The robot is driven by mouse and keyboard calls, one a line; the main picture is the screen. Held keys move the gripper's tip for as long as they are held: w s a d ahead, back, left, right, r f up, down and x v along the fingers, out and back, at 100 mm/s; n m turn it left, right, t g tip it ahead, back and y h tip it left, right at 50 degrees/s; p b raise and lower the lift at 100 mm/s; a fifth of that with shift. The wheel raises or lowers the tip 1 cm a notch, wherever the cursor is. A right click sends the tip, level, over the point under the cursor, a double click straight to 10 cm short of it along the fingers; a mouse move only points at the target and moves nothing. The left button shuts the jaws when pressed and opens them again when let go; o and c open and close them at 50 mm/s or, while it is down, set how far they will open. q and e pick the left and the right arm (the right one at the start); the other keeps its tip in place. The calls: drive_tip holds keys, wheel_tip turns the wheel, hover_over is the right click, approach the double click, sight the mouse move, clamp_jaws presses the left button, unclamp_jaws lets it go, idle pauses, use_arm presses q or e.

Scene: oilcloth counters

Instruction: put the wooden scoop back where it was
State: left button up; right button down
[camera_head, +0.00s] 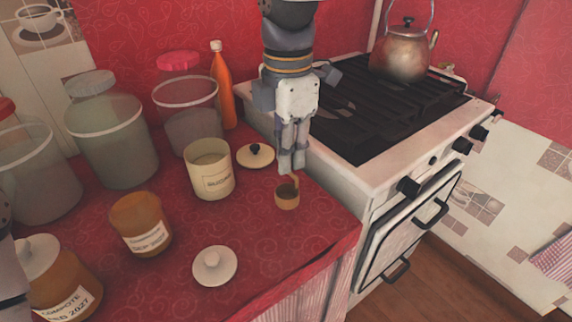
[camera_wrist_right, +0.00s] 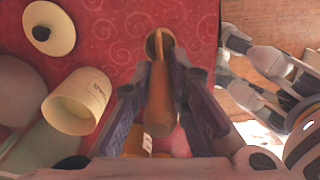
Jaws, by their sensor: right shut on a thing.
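My right gripper (camera_head: 292,168) is shut on the handle of the wooden scoop (camera_head: 287,198), near the counter's right edge by the stove. The scoop's round bowl points down, at or just above the red cloth; I cannot tell if it touches. In the right wrist view the scoop (camera_wrist_right: 162,85) lies between the two fingers. A grey part of my left arm shows at the left edge of the head view; whether its fingers are open cannot be seen.
An open cream canister (camera_head: 209,172) stands left of the scoop, its lid (camera_head: 256,156) behind. A white lid (camera_head: 214,266), an amber jar (camera_head: 140,224), a compote jar (camera_head: 66,289), glass jars (camera_head: 108,145) and an orange bottle (camera_head: 222,90) share the counter. The stove (camera_head: 345,170) adjoins right.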

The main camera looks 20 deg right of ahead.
drive_tip(key=shift+w+f, duration=0.3)
drive_tip(key=shift+f, duration=0.1)
drive_tip(key=f, duration=0.3)
drive_tip(key=shift+w+d+f, duration=0.15)
drive_tip(key=shift+w, duration=0.05)
drive_tip(key=c, duration=1.6)
unclamp_jaws()
drive_tip(key=shift+f, duration=0.1)
drive_tip(key=shift+o, duration=0.2)
wheel_tip(320, 180, up, 12)
drive_tip(key=shift+r, duration=0.2)
